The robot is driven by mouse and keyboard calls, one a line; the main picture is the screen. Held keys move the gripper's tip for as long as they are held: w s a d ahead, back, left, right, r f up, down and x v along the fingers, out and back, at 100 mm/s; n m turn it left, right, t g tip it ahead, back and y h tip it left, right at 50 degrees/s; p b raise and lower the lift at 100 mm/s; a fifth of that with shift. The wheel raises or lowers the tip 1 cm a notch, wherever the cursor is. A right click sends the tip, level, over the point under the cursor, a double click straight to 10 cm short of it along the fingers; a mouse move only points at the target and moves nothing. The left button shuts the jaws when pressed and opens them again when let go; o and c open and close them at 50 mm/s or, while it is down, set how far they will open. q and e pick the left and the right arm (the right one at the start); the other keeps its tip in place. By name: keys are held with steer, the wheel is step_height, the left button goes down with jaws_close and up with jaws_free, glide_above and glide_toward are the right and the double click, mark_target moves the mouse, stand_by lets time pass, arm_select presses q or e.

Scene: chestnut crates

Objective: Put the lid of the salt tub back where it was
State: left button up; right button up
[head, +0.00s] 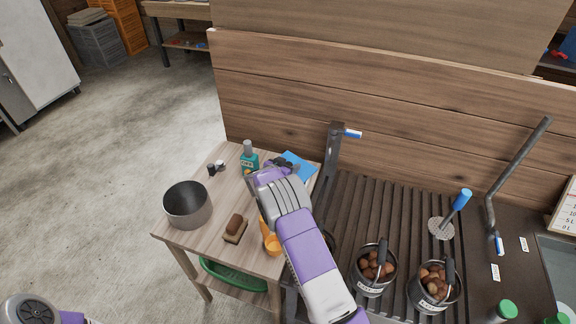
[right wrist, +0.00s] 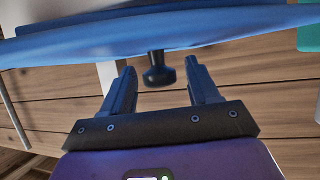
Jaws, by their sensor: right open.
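A blue lid with a dark knob shows close up in the right wrist view (right wrist: 250,22). Its knob (right wrist: 158,72) sits between the two fingers, with a gap on each side. In the head view a flat blue thing, likely this lid (head: 301,168), is at the far right corner of the small table, partly behind my right gripper (head: 280,164). My right gripper (right wrist: 160,80) is open. I cannot make out the salt tub's body or whether the lid rests on it.
The small wooden table (head: 210,237) also holds a metal pot (head: 187,212), a teal bottle (head: 250,163), a brown-topped brush (head: 235,229), small dark and white items (head: 214,168) and an orange item (head: 271,243). Right stand chestnut pails (head: 372,284) on a slatted surface. A plank wall (head: 400,125) stands behind.

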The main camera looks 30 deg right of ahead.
steer(key=shift+r, duration=0.25)
steer(key=p+v, duration=0.1)
steer(key=v, duration=1.1)
steer(key=shift+r+p, duration=0.3)
steer(key=shift+r, duration=0.1)
